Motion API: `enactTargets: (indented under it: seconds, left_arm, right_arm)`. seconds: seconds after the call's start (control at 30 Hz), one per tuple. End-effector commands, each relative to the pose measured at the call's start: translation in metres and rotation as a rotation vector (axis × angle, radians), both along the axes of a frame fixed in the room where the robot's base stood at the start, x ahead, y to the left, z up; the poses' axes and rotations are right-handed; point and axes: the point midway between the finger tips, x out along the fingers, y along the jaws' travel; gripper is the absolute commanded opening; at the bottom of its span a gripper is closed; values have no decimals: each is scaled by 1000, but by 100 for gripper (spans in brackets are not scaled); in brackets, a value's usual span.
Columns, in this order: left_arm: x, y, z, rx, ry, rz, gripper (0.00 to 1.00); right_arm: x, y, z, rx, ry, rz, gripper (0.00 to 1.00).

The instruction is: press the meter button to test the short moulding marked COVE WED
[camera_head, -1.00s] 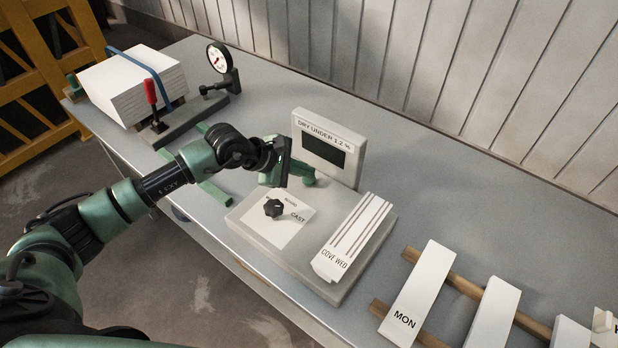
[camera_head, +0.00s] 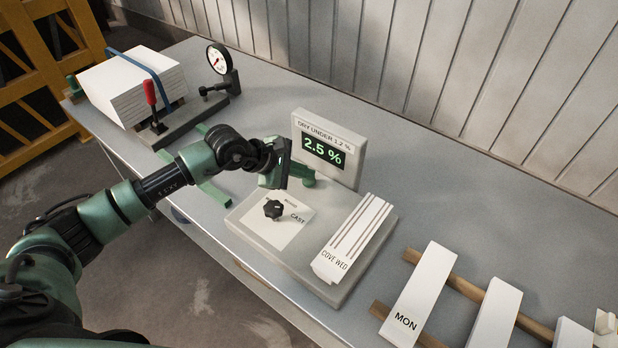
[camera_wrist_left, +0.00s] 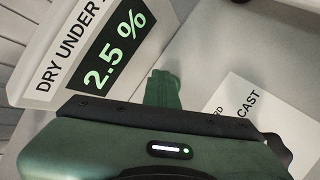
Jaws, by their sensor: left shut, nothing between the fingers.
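The meter (camera_head: 345,150) stands on the bench, and its lit display (camera_head: 322,151) reads 2.5 % in green under the label DRY UNDER 1.2 %. The short moulding marked COVE WED (camera_head: 353,238) lies on the right side of the meter's base. A black knob (camera_head: 274,209) sits on a white card with the word CAST to its right. My left gripper (camera_head: 308,178) is shut and empty, low in front of the display. The left wrist view shows the display (camera_wrist_left: 115,50) and the green fingers (camera_wrist_left: 162,90). The meter button does not show; the gripper may hide it.
A rack of wooden rails (camera_head: 462,286) with white mouldings, one marked MON (camera_head: 420,292), stands at right. A strapped white stack (camera_head: 130,85), a red-handled clamp (camera_head: 151,95) and a dial gauge (camera_head: 219,58) are at back left. A ribbed wall runs behind the bench.

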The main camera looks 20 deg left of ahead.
Motion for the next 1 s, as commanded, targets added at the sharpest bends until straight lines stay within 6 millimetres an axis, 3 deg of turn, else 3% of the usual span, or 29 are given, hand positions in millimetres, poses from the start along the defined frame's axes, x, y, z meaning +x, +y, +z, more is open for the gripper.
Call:
enactTargets:
  seconds: [0.23,0.67,1.0]
  left_arm:
    - [0,0,14,0,0,0,0]
    - [0,0,18,0,-1,0,0]
    - [1,0,49,0,-1,0,0]
  right_arm:
    - [0,0,6,0,0,0,61]
    - [0,0,8,0,0,0,61]
    - [0,0,23,0,0,0,61]
